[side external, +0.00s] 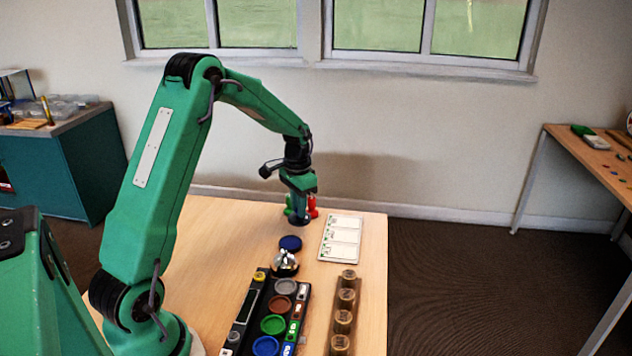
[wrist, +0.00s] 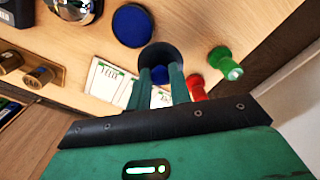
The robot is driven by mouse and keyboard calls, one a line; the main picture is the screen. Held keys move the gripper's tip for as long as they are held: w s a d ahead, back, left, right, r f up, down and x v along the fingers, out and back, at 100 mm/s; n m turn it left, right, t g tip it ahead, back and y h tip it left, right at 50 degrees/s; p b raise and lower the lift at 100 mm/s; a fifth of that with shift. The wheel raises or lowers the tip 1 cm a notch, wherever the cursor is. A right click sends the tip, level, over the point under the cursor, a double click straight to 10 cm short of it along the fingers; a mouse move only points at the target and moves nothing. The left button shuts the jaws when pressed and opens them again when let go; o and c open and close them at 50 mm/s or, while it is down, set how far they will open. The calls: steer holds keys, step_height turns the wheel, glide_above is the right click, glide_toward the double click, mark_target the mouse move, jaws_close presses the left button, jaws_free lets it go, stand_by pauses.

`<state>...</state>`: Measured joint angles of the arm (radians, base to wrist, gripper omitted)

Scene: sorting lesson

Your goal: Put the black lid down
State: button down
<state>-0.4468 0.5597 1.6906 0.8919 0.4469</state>
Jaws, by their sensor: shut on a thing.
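The black lid (side external: 299,221) is at the tips of my gripper (side external: 299,211), low over the far part of the wooden table. In the wrist view the black lid (wrist: 160,52) is a dark round disc at the ends of the two green fingers (wrist: 161,72), which are shut on it. I cannot tell whether its underside touches the table. A flat dark blue lid (side external: 290,243) lies on the table just in front of it, apart from it; it also shows in the wrist view (wrist: 132,25).
Green (wrist: 226,63) and red (wrist: 195,88) pieces stand close beside the black lid. A white card (side external: 340,238) lies to the right. A shiny dome (side external: 285,263), a dark tray (side external: 238,322) with coloured discs and a rack of jars (side external: 344,310) are nearer.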

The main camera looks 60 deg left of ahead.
mark_target(295, 214)
steer(key=shift+a+f, duration=0.35)
steer(key=shift+a, duration=0.2)
steer(key=shift+a+f, duration=0.3)
steer(key=shift+a, duration=0.2)
steer(key=shift+f, duration=2)
steer(key=shift+f, duration=0.15)
steer(key=c, duration=1.3)
jaws_free()
step_height(295, 214, up, 12)
steer(key=shift+r, duration=0.2)
steer(key=shift+d, duration=0.1)
